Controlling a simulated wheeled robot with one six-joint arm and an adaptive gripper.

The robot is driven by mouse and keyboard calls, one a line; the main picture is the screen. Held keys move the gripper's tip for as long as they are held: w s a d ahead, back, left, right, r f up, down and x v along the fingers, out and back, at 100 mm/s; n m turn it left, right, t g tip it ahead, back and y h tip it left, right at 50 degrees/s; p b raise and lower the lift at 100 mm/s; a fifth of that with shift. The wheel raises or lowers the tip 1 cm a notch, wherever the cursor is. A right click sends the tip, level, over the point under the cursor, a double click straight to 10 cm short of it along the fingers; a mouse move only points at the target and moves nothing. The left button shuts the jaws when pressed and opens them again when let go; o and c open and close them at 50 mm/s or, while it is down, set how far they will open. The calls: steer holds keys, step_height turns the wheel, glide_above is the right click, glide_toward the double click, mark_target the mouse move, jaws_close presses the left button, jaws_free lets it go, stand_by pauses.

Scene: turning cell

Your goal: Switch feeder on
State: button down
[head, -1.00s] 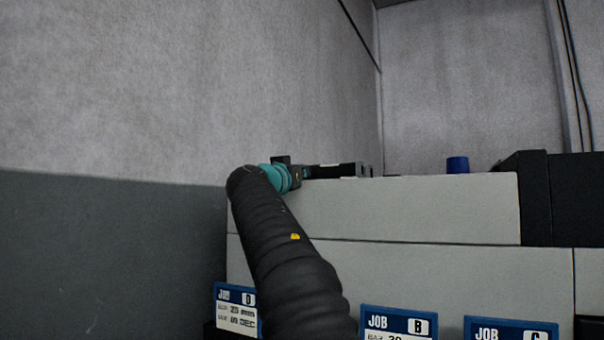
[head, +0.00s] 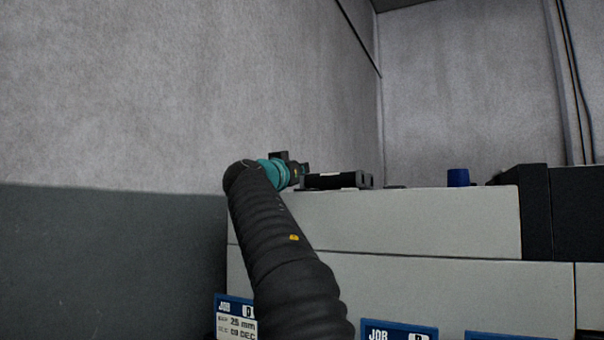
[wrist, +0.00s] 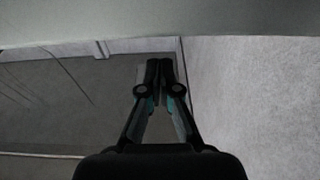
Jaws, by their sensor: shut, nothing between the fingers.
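My gripper (wrist: 159,68) shows in the wrist view with its two fingers together and nothing between them. In the head view my wrist is at the left end of the top of a pale grey cabinet (head: 400,225), and the fingers cannot be made out clearly. A low black block (head: 340,181) lies on the cabinet top, just right of my wrist.
Blue-edged job cards (head: 236,317) are along the front below the cabinet. A dark housing (head: 577,210) stands at the right. Grey walls (head: 470,90) meet in a corner behind. The space above the cabinet top is clear.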

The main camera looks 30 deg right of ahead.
steer(key=s+a+f+b, duration=0.4)
steer(key=s+a, duration=0.1)
steer(key=a, duration=0.1)
steer(key=shift+a+f, duration=0.2)
steer(key=shift+a, duration=0.15)
steer(key=shift+s, duration=0.1)
steer(key=s+a+f+n+g+y+p, duration=0.1)
steer(key=s+f+n+y+p, duration=0.25)
steer(key=f, duration=0.65)
steer(key=s+a+f+n+g+y, duration=0.1)
steer(key=s+f+n+g+y, duration=0.15)
steer(key=s+f+y, duration=0.6)
steer(key=s+a+f+n+g+y+p, duration=0.1)
steer(key=s+a+f, duration=0.2)
steer(key=s+f, duration=0.3)
steer(key=s+a+f+n+g+y+p, duration=0.1)
steer(key=s+a+f+n, duration=0.1)
steer(key=s+f, duration=0.5)
steer(key=s+a+f+n+g+y+p, duration=0.1)
steer(key=s+a+f, duration=0.4)
steer(key=f, duration=1.1)
steer(key=shift+s+f+y+p, duration=0.35)
steer(key=shift+s+y+p, duration=0.15)
steer(key=shift+s, duration=0.3)
steer(key=shift+d+g, duration=0.1)
steer(key=shift+g, duration=0.15)
